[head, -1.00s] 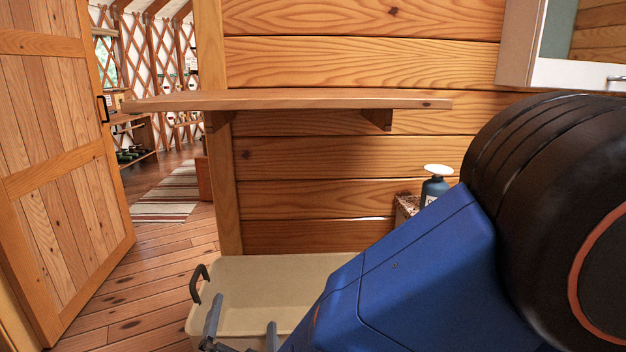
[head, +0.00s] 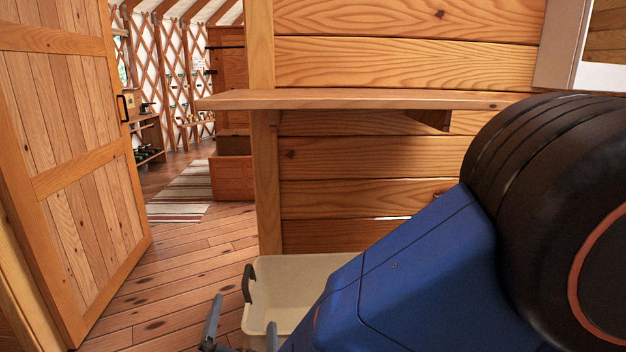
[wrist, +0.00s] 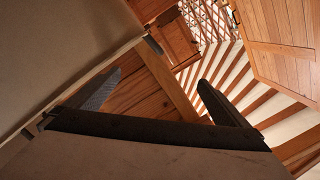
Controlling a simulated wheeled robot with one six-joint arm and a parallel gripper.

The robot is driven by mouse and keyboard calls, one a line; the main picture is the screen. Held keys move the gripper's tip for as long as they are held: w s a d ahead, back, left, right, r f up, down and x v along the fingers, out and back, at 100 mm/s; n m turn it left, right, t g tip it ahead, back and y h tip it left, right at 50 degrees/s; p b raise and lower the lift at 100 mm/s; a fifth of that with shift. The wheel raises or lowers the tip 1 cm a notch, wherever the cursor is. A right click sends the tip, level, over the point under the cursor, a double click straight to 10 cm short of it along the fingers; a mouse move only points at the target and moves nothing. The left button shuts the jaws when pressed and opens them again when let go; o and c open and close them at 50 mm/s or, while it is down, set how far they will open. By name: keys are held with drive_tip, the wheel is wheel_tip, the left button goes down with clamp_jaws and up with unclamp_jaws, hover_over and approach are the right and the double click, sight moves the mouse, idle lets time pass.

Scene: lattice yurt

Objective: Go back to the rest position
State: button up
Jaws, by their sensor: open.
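My gripper (head: 242,328) shows at the bottom of the head view, with its two grey fingers apart and nothing between them. It appears in front of the cream tub (head: 262,290), whose lower right part is hidden by my blue and black arm. In the wrist view my gripper (wrist: 160,95) is also open and empty, with its dark fingers spread. Beyond the fingers that view shows plank wall, lattice and roof poles at a steep tilt.
A wooden shelf (head: 350,100) juts from the plank wall above the tub. A wooden door (head: 70,160) stands open at left. Between them the plank floor (head: 190,270) is clear, leading to a striped rug (head: 182,192) and a wooden cabinet (head: 232,178) in the lattice room.

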sight(253, 333)
drive_tip(key=shift+w+d+r+g+y, duration=0.2)
drive_tip(key=shift+w+g+y, duration=0.1)
drive_tip(key=shift+w, duration=0.5)
drive_tip(key=shift+w+d+r+g+y, duration=0.1)
drive_tip(key=shift+w+r+g+y, duration=0.15)
drive_tip(key=shift+w, duration=0.55)
drive_tip(key=w+d+r+n+g+y, duration=0.1)
drive_tip(key=w+d+r+n+g, duration=0.15)
drive_tip(key=d, duration=0.55)
drive_tip(key=w+d+r+n+g+y, duration=0.2)
drive_tip(key=d+n+g, duration=0.15)
drive_tip(key=d, duration=0.45)
drive_tip(key=s+d+f+g+h, duration=0.1)
drive_tip(key=s+d+g+h, duration=0.1)
drive_tip(key=s+d, duration=0.8)
drive_tip(key=s+d+f+g+h, duration=0.2)
drive_tip(key=s+d, duration=0.7)
drive_tip(key=d, duration=0.7)
drive_tip(key=shift+s+d+n+g+h, duration=0.15)
drive_tip(key=shift+s+n+g+h, duration=0.2)
drive_tip(key=shift+g+h, duration=0.7)
